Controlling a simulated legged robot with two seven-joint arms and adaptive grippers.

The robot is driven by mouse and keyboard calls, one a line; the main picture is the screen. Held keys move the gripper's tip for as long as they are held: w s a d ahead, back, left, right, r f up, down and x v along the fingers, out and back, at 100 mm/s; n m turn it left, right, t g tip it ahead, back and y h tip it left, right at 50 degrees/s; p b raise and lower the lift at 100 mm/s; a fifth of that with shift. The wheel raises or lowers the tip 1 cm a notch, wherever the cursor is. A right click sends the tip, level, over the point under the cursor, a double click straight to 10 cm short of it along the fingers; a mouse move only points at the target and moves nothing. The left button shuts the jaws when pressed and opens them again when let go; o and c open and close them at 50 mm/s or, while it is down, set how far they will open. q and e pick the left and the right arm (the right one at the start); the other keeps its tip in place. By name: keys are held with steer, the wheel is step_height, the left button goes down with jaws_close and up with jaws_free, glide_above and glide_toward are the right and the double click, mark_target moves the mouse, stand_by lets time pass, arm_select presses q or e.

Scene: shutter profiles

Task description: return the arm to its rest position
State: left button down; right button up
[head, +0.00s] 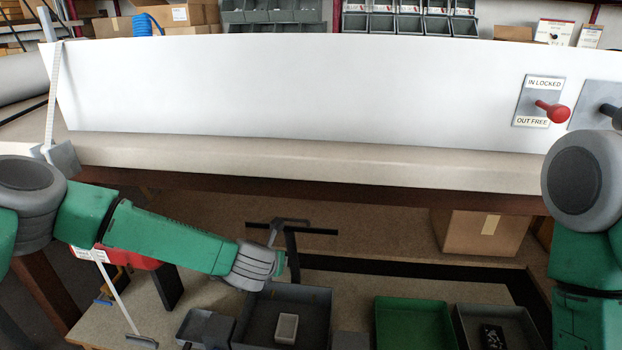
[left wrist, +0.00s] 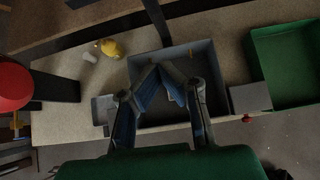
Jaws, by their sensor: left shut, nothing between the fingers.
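My left arm reaches in from the left in the head view, below the front edge of the bench. Its fingers cannot be made out clearly there. In the left wrist view my left gripper (left wrist: 166,72) is shut, its fingertips together with nothing between them. It is in front of a grey bin (left wrist: 205,50), apart from any object as far as I can tell. In the head view the same grey bin (head: 322,310) stands below and right of my left wrist. My right arm shows at the right edge of the head view; its gripper is out of the picture.
A long white panel (head: 300,90) stands on the bench (head: 330,160), with a red knob (head: 552,111) at its right. Below are a green bin (head: 412,325), a dark bin (head: 480,318) and a cardboard box (head: 480,232). A yellow object (left wrist: 110,47) lies left of the grey bin.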

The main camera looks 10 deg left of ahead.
arm_select(q)
steer(key=s+d+f+m+g+h, duration=0.1)
steer(key=s+d+f+m, duration=0.15)
steer(key=s+m, duration=0.35)
steer(key=s+d+f+m+g+h, duration=0.1)
steer(key=s+d+f+m, duration=0.1)
steer(key=s+f+m, duration=0.3)
steer(key=s+a+f+m+g, duration=0.2)
steer(key=s+a+f+m, duration=0.15)
steer(key=s+m, duration=0.6)
steer(key=s+a+f+m+g, duration=0.2)
steer(key=s+a+m, duration=0.4)
steer(key=s, duration=0.6)
steer(key=s+a+r+m+g+y, duration=0.3)
steer(key=s+a+r+m, duration=0.1)
steer(key=s+a+m, duration=0.55)
step_height(320, 180, up, 14)
steer(key=p, duration=1.5)
steer(key=shift+d+h+p, duration=0.3)
steer(key=shift+d, duration=0.1)
steer(key=shift+s, duration=0.1)
